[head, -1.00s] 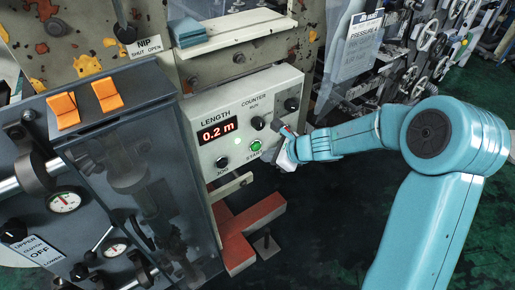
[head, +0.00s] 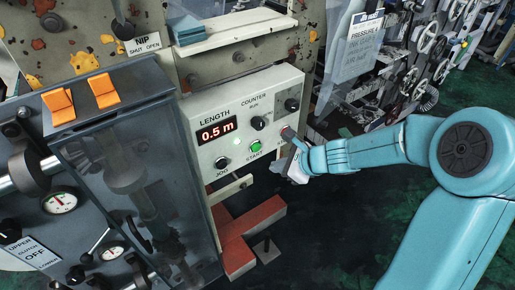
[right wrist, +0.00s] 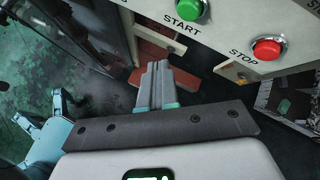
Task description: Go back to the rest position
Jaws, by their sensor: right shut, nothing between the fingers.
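My right gripper (head: 291,139) is at the lower right corner of the white control panel (head: 205,150). In the right wrist view its two grey fingers (right wrist: 155,72) are together with nothing between them. They are clear of the red STOP button (right wrist: 267,49) and the green START button (right wrist: 188,8). In the head view the gripper partly covers the STOP area, and START (head: 256,146) shows lit green. The length display (head: 216,131) reads 0.5 m in red. My left gripper does not show in the head view.
A dark cabinet with a clear cover (head: 125,180) and orange switches (head: 103,90) stands at the left. A red bracket (head: 250,235) lies below the panel. Handwheels (head: 431,38) are at the back right. The dark floor right of the panel looks open.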

